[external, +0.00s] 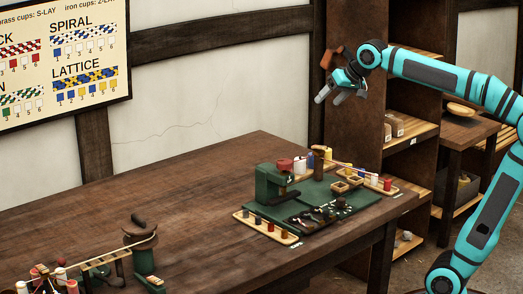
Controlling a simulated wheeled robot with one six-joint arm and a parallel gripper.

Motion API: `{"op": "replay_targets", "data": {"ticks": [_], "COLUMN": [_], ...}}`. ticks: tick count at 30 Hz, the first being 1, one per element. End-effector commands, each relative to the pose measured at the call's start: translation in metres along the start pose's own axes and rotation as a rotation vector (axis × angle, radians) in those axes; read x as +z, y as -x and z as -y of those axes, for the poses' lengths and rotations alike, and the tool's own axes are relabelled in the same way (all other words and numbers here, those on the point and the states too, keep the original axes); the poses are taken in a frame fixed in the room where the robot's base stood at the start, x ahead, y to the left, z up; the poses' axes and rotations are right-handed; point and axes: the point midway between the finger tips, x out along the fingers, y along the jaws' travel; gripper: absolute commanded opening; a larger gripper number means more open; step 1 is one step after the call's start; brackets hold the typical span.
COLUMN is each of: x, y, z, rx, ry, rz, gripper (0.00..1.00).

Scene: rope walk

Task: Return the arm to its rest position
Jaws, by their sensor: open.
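My arm is teal with dark grey panels and reaches in from the right side of the external view. It is bent at a high joint. My gripper (338,92) is at the upper middle, raised well above the far end of the wooden table (180,215). Its grey fingers point down and to the left. The jaws are open, and I see nothing between them. It touches nothing that I can see.
A green machine (271,188) stands on a green mat with spools, small wooden trays and tools. A rope-making rig (140,240) stands at the near left. A wooden shelf (408,135) is behind my arm. A chart (62,60) hangs on the wall. The table's middle is clear.

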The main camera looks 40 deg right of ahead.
Motion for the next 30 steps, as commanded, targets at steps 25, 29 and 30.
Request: {"op": "replay_targets", "data": {"ticks": [25, 29, 30], "x": [0.094, 0.099, 0.099], "y": [0.079, 0.083, 0.083], "z": [-0.135, -0.139, -0.139], "rx": [0.079, 0.09, 0.092], "ry": [0.245, 0.257, 0.259], "rz": [-0.811, -0.845, -0.849], "gripper": [0.66, 0.66, 0.66]}}
